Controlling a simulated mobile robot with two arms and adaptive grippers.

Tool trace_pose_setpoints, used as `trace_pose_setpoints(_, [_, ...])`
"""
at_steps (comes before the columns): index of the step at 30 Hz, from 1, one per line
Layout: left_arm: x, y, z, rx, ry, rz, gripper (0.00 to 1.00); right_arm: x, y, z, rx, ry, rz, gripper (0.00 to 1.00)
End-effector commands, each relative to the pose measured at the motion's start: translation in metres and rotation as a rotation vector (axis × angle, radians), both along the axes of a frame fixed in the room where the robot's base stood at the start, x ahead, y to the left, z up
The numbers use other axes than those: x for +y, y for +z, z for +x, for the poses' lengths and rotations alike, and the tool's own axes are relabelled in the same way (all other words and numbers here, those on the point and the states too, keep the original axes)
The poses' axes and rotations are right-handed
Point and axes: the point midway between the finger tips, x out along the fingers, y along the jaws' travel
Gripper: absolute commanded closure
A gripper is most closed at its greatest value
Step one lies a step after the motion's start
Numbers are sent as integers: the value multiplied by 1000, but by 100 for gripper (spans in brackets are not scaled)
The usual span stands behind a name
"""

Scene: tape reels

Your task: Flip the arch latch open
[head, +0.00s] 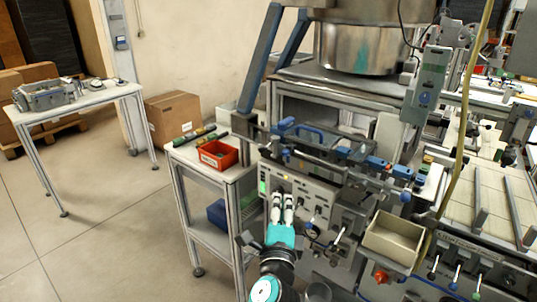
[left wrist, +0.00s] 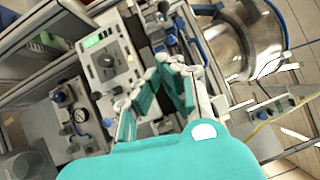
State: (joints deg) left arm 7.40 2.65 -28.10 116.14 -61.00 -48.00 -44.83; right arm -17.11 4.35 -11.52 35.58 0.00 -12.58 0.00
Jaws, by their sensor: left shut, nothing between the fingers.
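A blue arch-shaped handle (head: 309,130) stands on top of the machine in the head view; I take it for the arch latch, and it looks down, though its exact position is hard to tell. A blue curved part that may be the same handle shows at the top of the left wrist view (left wrist: 207,9). My left gripper (head: 283,197), teal with pale fingers, is in front of the grey control panel (head: 299,188), below and nearer than the handle. Its fingers (left wrist: 170,64) are shut and empty, apart from the handle. My right gripper is not in view.
Left of the machine, a small table (head: 181,153) holds a red bin (head: 218,154). A beige open tray (head: 394,240) juts out at the right front. A large metal bowl (head: 358,48) stands above. Floor (head: 95,240) at left is clear.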

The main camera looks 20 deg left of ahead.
Motion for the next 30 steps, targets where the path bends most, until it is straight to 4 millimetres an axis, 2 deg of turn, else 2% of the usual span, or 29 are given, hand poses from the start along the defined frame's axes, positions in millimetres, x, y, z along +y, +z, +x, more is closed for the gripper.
trace_pose_setpoints(1, [1, 9, -3, -16, 6, 6, 100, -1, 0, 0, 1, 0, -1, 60])
trace_pose_setpoints(3, [2, 15, -4, -26, 12, 12, 100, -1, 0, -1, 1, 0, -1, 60])
trace_pose_setpoints(13, [2, 16, -4, -28, 13, 13, 100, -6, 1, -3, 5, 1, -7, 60])
trace_pose_setpoints(17, [4, 18, 4, -28, 13, 14, 100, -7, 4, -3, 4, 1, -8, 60])
trace_pose_setpoints(20, [7, 21, 18, -30, 14, 14, 100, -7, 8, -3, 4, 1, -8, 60])
trace_pose_setpoints(30, [24, 31, 88, -27, 14, 14, 100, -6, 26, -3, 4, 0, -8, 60])
